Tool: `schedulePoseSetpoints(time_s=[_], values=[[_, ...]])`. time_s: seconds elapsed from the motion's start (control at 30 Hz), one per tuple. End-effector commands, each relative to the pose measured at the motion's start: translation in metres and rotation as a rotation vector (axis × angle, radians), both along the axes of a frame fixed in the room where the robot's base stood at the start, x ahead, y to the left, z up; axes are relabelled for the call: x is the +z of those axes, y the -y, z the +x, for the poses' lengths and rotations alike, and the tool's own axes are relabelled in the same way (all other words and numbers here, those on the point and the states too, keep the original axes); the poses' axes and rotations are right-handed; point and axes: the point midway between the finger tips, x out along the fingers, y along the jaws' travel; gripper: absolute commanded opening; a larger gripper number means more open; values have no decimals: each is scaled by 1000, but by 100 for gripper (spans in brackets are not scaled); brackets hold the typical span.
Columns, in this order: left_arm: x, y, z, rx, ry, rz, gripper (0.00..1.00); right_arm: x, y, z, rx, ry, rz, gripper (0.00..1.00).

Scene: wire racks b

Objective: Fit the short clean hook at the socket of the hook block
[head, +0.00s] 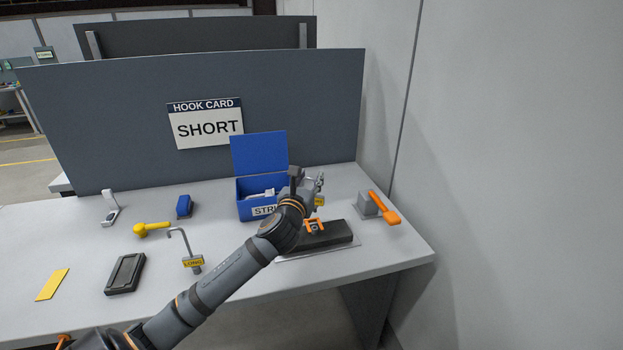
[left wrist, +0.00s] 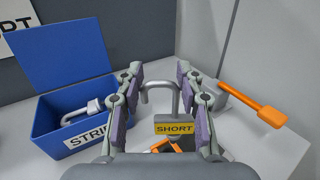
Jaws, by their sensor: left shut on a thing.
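My left gripper (head: 309,188) is shut on the short hook (left wrist: 160,84), a clean-looking grey hook with a yellow SHORT tag. Its bend is up and the tag hangs below, between the fingers in the left wrist view. In the head view its yellow tag (head: 320,201) shows beside the gripper. The hook is held above a dark block (head: 332,238) on a light plate. An orange clip (head: 314,224) stands on this block, and shows below the tag in the left wrist view (left wrist: 165,146). I cannot make out a socket. My right gripper is not in view.
A blue open box (head: 245,207) labelled STRI... holds grey hooks behind the gripper. A grey block (head: 367,204) with an orange paddle (head: 385,207) stands at right. A LONG-tagged hook (head: 192,262), yellow tool (head: 152,229) and dark tray (head: 125,274) lie left. A panel card reads SHORT.

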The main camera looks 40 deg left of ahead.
Motion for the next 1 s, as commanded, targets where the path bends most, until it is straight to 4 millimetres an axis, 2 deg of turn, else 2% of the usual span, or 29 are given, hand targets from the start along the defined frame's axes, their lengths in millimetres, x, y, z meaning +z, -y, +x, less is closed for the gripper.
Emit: schedulePoseSetpoints(time_s=[0.3,0.7,1.0], values=[[3,0,0,0,-2,-2,1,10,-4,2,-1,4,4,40],[-42,0,0,1,-2,0,1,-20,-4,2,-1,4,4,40],[-50,1,0,0,0,0,1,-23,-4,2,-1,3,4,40]])
